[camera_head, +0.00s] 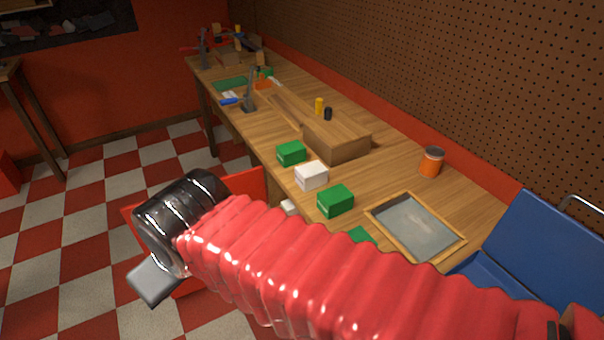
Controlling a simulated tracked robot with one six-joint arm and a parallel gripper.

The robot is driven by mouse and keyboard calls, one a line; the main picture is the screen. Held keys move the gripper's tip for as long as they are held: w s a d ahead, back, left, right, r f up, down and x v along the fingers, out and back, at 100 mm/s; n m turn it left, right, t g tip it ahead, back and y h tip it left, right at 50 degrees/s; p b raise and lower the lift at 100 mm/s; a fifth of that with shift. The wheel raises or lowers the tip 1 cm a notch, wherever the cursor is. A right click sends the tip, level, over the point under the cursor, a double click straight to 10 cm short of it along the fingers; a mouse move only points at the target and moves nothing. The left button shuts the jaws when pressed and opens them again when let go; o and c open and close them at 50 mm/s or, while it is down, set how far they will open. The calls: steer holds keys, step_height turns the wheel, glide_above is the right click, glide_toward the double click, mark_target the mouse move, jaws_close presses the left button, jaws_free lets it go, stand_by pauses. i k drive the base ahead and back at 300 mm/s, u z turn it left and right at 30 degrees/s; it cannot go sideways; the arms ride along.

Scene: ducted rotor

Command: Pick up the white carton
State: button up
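A white carton (312,176) sits on the wooden workbench between two green cartons, one behind it (291,153) and one in front (335,201). A second small white object (289,207) shows at the bench's front edge, mostly hidden behind my red arm. My gripper (153,284) is at the left, off the bench and over the floor area, well apart from the cartons. Only a grey metal part shows below the black wrist; whether it is open or shut cannot be seen.
Another green piece (361,235) is partly hidden by my arm. A wooden block (338,141), a framed grey panel (415,228), an orange can (431,162) and a blue case (545,245) stand around the cartons. A pegboard wall (420,70) bounds the bench's back.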

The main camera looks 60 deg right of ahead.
mark_target(311, 176)
steer(key=i, duration=0.9)
steer(key=z, duration=0.05)
